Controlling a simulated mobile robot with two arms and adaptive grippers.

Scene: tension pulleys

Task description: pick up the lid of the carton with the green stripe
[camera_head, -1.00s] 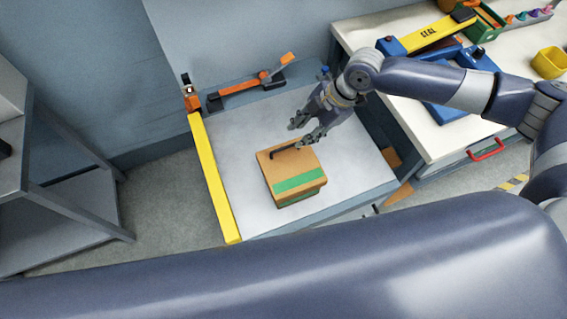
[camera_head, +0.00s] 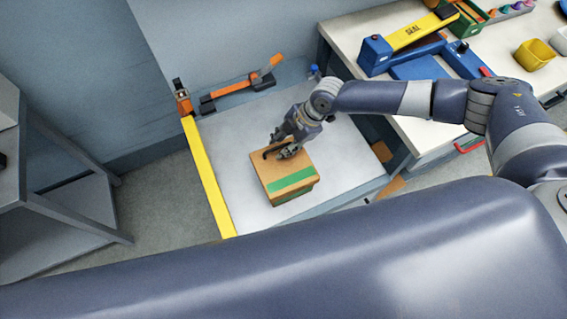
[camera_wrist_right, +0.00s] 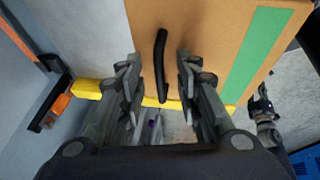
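The brown carton with the green stripe (camera_head: 287,176) stands on the white table (camera_head: 235,160). Its lid (camera_wrist_right: 205,30) fills the upper middle of the right wrist view, with the green stripe to the right. A black bar handle (camera_wrist_right: 160,62) is fixed on the lid. My right gripper (camera_head: 281,147) is at the lid's far side, over the handle. In the right wrist view the gripper's two fingers (camera_wrist_right: 158,80) are apart, one on each side of the handle, with gaps to it. My left gripper is not in view.
A yellow bar (camera_head: 207,178) runs along the table's left edge. An orange and black clamp-like lever (camera_head: 240,88) lies at the back. A grey shelf (camera_head: 70,200) stands left.

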